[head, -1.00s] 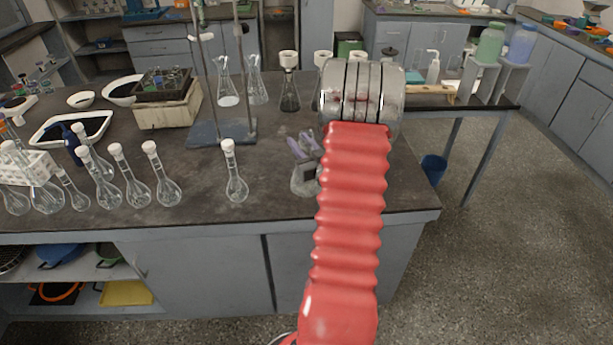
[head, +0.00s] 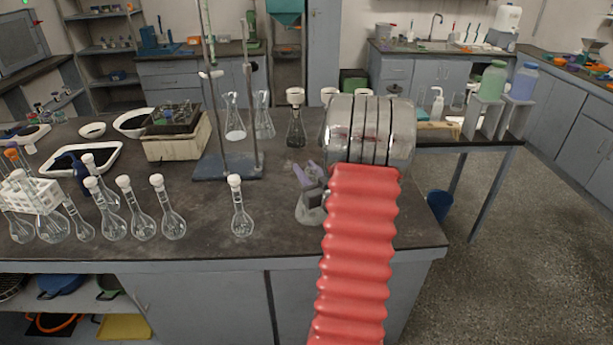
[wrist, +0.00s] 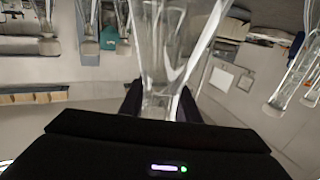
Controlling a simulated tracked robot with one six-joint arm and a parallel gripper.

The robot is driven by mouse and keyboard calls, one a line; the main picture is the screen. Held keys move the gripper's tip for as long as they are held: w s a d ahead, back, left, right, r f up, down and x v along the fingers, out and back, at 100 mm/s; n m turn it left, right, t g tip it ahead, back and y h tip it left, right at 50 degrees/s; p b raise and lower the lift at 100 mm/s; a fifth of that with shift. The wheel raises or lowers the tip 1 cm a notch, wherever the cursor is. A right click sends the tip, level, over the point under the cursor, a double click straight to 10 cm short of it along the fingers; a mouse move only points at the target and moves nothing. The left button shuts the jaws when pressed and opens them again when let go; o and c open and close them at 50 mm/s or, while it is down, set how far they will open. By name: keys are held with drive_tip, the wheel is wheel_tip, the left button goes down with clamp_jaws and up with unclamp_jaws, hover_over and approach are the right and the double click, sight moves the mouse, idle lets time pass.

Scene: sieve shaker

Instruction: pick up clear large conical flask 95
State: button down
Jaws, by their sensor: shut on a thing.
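The clear large conical flask (head: 309,211) stands near the front edge of the dark bench in the head view, partly hidden behind my wrist and red arm sleeve. My gripper (head: 312,180), with purple-grey fingers, is at the flask's upper part. In the wrist view the flask's clear glass (wrist: 168,45) fills the middle, between the two dark fingers of my gripper (wrist: 161,103), which are shut on it. I cannot tell whether the flask's base touches the bench.
A stoppered round flask (head: 242,218) stands to the left, with several more beyond it. A retort stand (head: 228,167) is behind left. A dark-filled conical flask (head: 296,128) stands behind. The bench's right end (head: 436,232) is close by.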

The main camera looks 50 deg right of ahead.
wheel_tip(320, 180, up, 6)
drive_tip(key=shift+r, duration=0.25)
idle(0.4)
drive_tip(key=shift+r, duration=0.1)
idle(1.0)
